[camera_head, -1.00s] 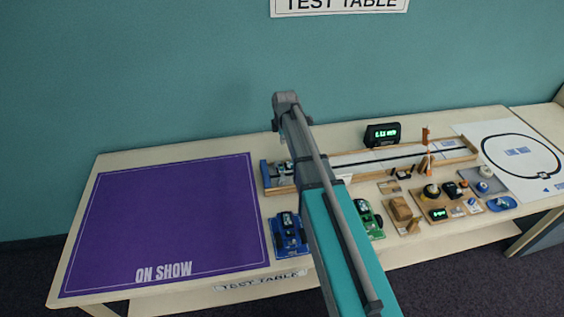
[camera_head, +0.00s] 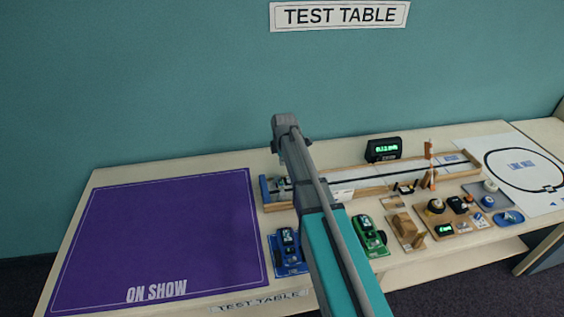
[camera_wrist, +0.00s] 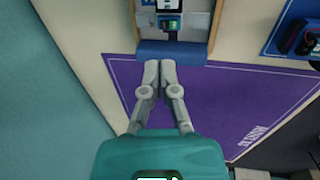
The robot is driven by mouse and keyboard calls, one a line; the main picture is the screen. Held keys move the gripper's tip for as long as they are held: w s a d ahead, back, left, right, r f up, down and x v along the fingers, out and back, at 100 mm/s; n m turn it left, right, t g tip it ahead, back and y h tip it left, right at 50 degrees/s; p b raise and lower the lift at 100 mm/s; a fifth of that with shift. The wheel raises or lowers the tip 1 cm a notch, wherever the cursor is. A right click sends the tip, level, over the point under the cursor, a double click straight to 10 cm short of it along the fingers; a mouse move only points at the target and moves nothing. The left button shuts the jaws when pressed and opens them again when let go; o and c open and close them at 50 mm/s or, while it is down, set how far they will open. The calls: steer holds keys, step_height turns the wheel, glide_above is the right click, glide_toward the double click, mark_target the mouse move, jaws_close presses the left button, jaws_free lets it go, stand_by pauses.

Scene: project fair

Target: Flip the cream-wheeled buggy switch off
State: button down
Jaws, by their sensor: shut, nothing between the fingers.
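My gripper (camera_wrist: 160,66) is shut and empty in the wrist view. Its fingertips are together by the blue end block (camera_wrist: 172,51) of the wooden test track. A small buggy (camera_wrist: 168,6) sits in the track beyond that block, cut off by the top edge of the view. In the head view this buggy (camera_head: 283,184) is small and partly hidden by my arm. A blue buggy (camera_head: 288,242) and a green buggy (camera_head: 367,230) stand in front of the track. I cannot make out wheel colours or a switch position.
The purple ON SHOW mat (camera_head: 160,240) is bare on the left. A lit timer display (camera_head: 384,149) stands behind the track. Several small parts and wooden blocks (camera_head: 403,228) lie to the right. The teal wall (camera_head: 150,80) rises behind the table.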

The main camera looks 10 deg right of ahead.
mark_target(281, 182)
steer(key=shift+w+f+b, duration=0.3)
steer(key=shift+f+b, duration=1.15)
steer(key=shift+f, duration=0.1)
steer(key=shift+w+f+b, duration=0.3)
steer(key=shift+f+b, duration=1.15)
steer(key=shift+f, duration=0.1)
steer(key=shift+w+f+b, duration=0.3)
steer(key=shift+f+b, duration=1.15)
steer(key=shift+f, duration=0.1)
